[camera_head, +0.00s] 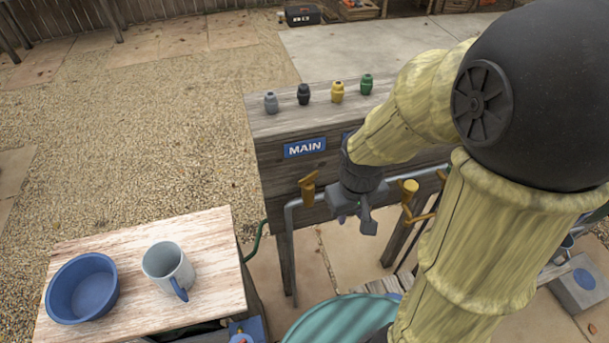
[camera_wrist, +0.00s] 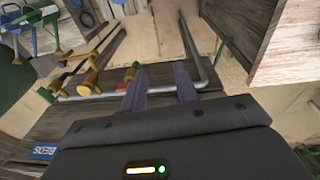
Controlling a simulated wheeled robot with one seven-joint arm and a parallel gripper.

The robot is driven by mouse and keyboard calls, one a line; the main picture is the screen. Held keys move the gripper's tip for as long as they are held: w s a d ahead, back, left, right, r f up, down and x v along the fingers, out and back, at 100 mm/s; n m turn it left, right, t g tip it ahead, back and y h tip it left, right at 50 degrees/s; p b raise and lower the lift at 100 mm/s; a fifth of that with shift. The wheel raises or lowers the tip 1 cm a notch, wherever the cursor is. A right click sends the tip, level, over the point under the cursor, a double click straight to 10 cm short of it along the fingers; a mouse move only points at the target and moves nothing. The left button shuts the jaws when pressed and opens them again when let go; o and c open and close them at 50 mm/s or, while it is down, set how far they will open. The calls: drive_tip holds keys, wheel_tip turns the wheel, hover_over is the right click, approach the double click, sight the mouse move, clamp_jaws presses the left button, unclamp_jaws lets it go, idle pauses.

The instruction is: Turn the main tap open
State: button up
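The blue MAIN sign (camera_head: 304,147) is on the front of the wooden stand. Below it, an orange-yellow tap handle (camera_head: 308,188) sits near the left bend of the grey pipe (camera_head: 291,225). My gripper (camera_head: 355,217) is just right of that handle and apart from it, in front of the pipe. In the wrist view my gripper's two fingers (camera_wrist: 160,88) are spread with nothing held between them; the pipe (camera_wrist: 200,70) runs past them.
More yellow taps (camera_head: 409,190) are right of my gripper; the wrist view also shows them (camera_wrist: 91,80), plus a BEDS sign (camera_wrist: 43,152). A wooden table (camera_head: 215,240) at lower left holds a blue bowl (camera_head: 82,288) and a mug (camera_head: 166,265). Gravel (camera_head: 150,130) lies open behind.

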sight(307, 176)
drive_tip(key=w+a+n+t+h+p, duration=0.1)
drive_tip(key=w+a+n+t+h, duration=0.1)
drive_tip(key=a+n, duration=0.5)
drive_tip(key=w+a+n+t+h+p, duration=0.1)
drive_tip(key=w+a+n+t+h, duration=0.1)
drive_tip(key=a+n+h, duration=0.3)
drive_tip(key=w+a+r+n+t+h+p, duration=0.1)
drive_tip(key=a+n+t+h, duration=0.1)
drive_tip(key=a+n, duration=0.8)
drive_tip(key=shift+w+a+h, duration=0.15)
drive_tip(key=shift+w+h, duration=0.25)
drive_tip(key=shift+h, duration=0.5)
drive_tip(key=p+x, duration=0.5)
drive_tip(key=x, duration=1.2)
drive_tip(key=shift+w, duration=0.25)
clamp_jaws()
